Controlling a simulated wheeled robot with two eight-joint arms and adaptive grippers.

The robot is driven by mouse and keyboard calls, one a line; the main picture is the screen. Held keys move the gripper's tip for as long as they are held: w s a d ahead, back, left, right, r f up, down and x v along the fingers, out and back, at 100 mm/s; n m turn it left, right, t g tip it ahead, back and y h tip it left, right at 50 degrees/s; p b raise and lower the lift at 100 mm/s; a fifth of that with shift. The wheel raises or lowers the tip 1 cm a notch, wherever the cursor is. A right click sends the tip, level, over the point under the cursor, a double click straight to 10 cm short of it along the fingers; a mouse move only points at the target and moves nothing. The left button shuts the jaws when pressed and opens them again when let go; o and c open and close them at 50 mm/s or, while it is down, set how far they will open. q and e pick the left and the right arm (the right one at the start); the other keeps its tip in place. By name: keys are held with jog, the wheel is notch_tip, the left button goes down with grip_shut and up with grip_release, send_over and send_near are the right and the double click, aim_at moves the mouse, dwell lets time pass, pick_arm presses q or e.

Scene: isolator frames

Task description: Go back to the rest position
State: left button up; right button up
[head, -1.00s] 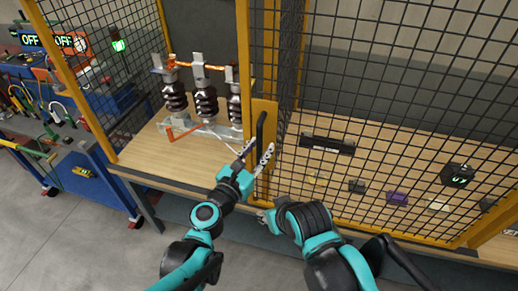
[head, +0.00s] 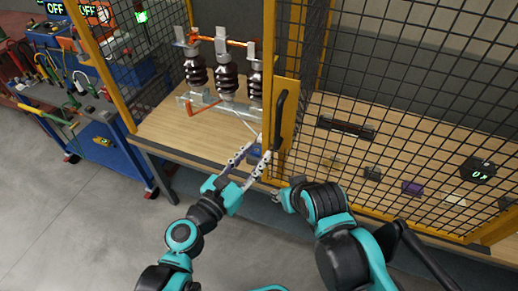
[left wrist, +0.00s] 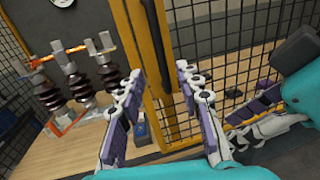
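My left gripper (head: 262,147) points up toward the yellow door post (head: 283,150) of the cage, left of and below its black handle (head: 281,118). In the left wrist view the gripper (left wrist: 160,72) has its two purple-padded fingers apart, with nothing held between them. The post shows behind the gap. My right gripper (head: 287,199) is low beside the post, mostly hidden by its own arm in the head view. Its white fingers (left wrist: 262,130) show at the lower right of the left wrist view, partly covered; their opening is unclear.
Brown insulators (head: 227,82) stand on the wooden bench (head: 165,135) behind the mesh. Small items, including a purple block (head: 412,187) and a dark display (head: 478,170), lie at right. A blue cart (head: 110,150) stands at left. Floor at lower left is clear.

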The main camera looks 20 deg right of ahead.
dwell(0.5)
pick_arm(q)
jog(key=s+a+f+m+g+y, duration=0.1)
jog(key=s+a+f+m+y, duration=0.1)
jog(key=a+m, duration=0.7)
jog(key=s+a+f+m+g+y, duration=0.2)
jog(key=a+f+m+y, duration=0.3)
jog(key=a+m, duration=0.3)
jog(key=s+a+f+m+g+y, duration=0.2)
jog(key=a+m+y, duration=0.4)
jog(key=a+m, duration=0.3)
jog(key=shift+a+f+m, duration=0.3)
jog(key=shift+a+f, duration=0.45)
jog(key=shift+a, duration=0.35)
